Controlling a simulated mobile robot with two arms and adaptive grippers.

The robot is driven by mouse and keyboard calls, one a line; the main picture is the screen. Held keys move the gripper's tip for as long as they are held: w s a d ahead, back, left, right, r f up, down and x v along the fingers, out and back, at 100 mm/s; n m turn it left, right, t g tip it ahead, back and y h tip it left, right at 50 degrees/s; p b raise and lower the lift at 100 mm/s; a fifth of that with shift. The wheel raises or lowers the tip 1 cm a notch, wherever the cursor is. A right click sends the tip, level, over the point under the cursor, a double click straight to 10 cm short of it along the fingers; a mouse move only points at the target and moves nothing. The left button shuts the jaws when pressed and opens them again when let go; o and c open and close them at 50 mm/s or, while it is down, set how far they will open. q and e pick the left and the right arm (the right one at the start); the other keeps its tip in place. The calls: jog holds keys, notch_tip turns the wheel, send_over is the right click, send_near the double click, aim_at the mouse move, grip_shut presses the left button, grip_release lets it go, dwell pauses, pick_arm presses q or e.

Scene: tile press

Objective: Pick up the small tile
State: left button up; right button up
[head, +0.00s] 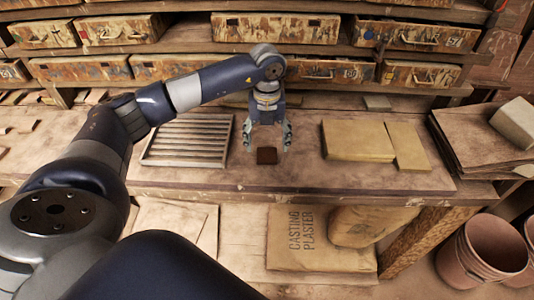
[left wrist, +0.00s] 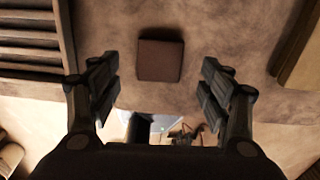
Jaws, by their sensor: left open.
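The small tile (head: 267,155) is a dark brown square lying flat on the workbench. In the left wrist view the small tile (left wrist: 160,60) lies centred between the finger lines, a little beyond the fingertips. My left gripper (head: 267,143) points down over the tile with its fingers spread to either side. In the left wrist view the left gripper (left wrist: 160,75) is open and empty. Nothing touches the tile that I can see. My right gripper is not in view.
A slatted wooden rack (head: 188,140) lies left of the tile. Tan boards (head: 357,140) lie to the right. Stacked sheets (head: 470,140) are at the far right. Drawers (head: 275,28) line the shelves behind. Bare bench surrounds the tile.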

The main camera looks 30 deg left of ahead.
aim_at(267, 155)
pick_arm(q)
jog(key=f, duration=0.2)
jog(key=f+p, duration=0.1)
jog(key=f, duration=0.1)
jog(key=shift+s+d, duration=0.1)
jog(key=shift+s, duration=0.1)
jog(key=c, duration=1.2)
jog(key=shift+o, duration=0.2)
jog(key=shift+r, duration=0.1)
